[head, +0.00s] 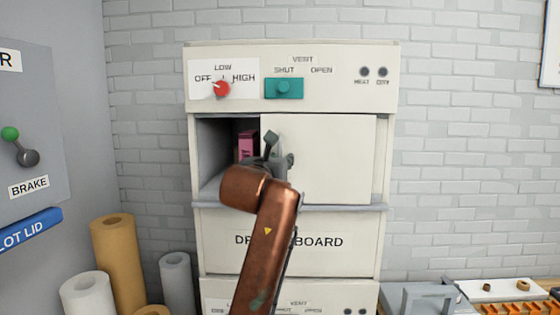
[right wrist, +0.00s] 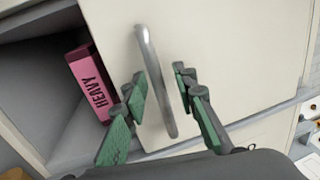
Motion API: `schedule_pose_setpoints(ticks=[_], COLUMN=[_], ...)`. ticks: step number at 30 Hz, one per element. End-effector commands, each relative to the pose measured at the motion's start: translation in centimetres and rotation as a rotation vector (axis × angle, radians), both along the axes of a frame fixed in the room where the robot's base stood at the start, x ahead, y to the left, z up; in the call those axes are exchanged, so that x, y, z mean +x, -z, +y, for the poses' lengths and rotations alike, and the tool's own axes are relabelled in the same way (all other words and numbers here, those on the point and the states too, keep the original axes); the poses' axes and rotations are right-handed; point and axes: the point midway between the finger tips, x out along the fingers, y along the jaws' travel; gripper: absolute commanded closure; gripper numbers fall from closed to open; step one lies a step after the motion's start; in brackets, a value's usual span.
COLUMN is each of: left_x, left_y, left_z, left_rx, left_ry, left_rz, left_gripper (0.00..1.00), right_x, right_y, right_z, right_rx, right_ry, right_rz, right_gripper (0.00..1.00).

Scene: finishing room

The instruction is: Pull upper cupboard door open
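The upper cupboard door (head: 335,155) is a plain cream panel in the head view. It stands partly open, with a gap along its left side. In the right wrist view the door (right wrist: 240,60) carries a grey bar handle (right wrist: 148,55). My right gripper (head: 277,150) is in front of the door's left part. In the right wrist view its green-padded fingers (right wrist: 160,88) are apart, one on each side of the handle, with visible gaps. The handle is mostly hidden by the gripper in the head view. My left gripper is not in view.
A pink box (head: 247,145) marked HEAVY stands inside the cupboard. Above are a red knob (head: 221,89) and a teal vent slider (head: 284,88). Rolls (head: 117,255) stand at lower left; a bench with trays (head: 425,298) is at lower right.

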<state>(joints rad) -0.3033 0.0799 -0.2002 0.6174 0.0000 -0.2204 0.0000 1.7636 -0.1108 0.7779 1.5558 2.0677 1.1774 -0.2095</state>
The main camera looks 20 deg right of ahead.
Motion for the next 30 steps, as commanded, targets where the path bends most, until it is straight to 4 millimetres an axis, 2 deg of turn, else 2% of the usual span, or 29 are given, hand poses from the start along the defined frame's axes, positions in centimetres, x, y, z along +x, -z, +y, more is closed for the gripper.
schedule_pose_setpoints(ticks=[7,11,24,30], left_x=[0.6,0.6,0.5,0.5], left_y=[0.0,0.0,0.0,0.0], left_z=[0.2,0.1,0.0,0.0], left_rx=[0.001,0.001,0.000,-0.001], left_ry=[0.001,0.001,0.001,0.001], left_rz=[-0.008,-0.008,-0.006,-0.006], left_gripper=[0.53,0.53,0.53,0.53], right_x=[-0.1,-0.8,-7.5,-9.1], right_y=[0.0,0.0,0.1,0.1], right_z=[0.0,0.7,5.9,7.2], right_rx=[0.000,-0.001,0.001,0.001], right_ry=[0.000,0.000,-0.001,0.000], right_rz=[0.000,-0.002,-0.001,0.001], right_gripper=[0.74,0.74,0.74,0.74])
